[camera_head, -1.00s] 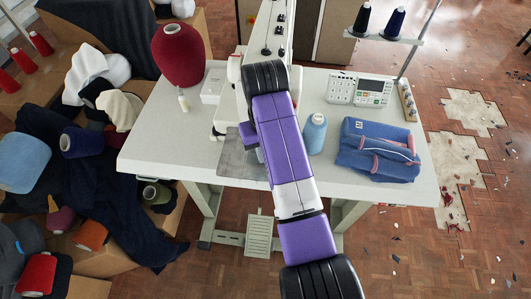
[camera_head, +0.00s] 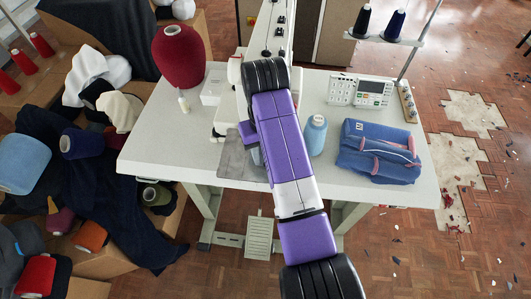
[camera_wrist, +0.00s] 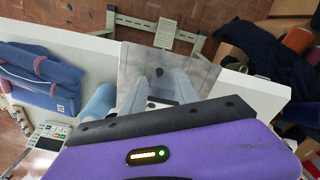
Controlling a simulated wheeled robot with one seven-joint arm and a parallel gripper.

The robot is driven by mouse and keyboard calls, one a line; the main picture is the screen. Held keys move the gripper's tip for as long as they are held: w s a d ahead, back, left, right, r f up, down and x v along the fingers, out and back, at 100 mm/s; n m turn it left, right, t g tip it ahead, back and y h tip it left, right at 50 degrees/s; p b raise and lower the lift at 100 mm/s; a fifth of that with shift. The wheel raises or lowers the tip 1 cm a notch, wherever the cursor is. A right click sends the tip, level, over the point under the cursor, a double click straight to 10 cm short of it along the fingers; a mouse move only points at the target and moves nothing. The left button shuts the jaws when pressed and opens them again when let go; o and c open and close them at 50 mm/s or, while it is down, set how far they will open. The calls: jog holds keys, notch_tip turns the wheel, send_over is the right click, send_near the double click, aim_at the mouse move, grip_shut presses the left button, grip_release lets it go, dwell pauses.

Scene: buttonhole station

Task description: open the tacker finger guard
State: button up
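The tacker is the white sewing machine (camera_head: 232,72) at the middle of the table, largely hidden behind my purple arm in the head view. Its grey bed plate (camera_head: 236,163) lies at the table's front edge and also shows in the wrist view (camera_wrist: 135,62). My gripper (camera_wrist: 168,78) is over this plate, its two pale grey fingers apart with a gap between them. I see nothing clearly held. The finger guard cannot be told apart from the fingers and pale machine parts there. In the head view my fingers are hidden behind the arm.
A light blue thread cone (camera_head: 316,136) stands close to the right of my arm. A folded blue denim piece (camera_head: 378,152) and a control panel (camera_head: 360,92) are further right. A dark red cone (camera_head: 178,56) stands back left. The front left tabletop is clear.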

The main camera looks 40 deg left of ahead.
notch_tip(320, 180, up, 7)
dwell(0.3)
jog(key=shift+s+d, duration=0.1)
jog(key=shift+o, duration=0.4)
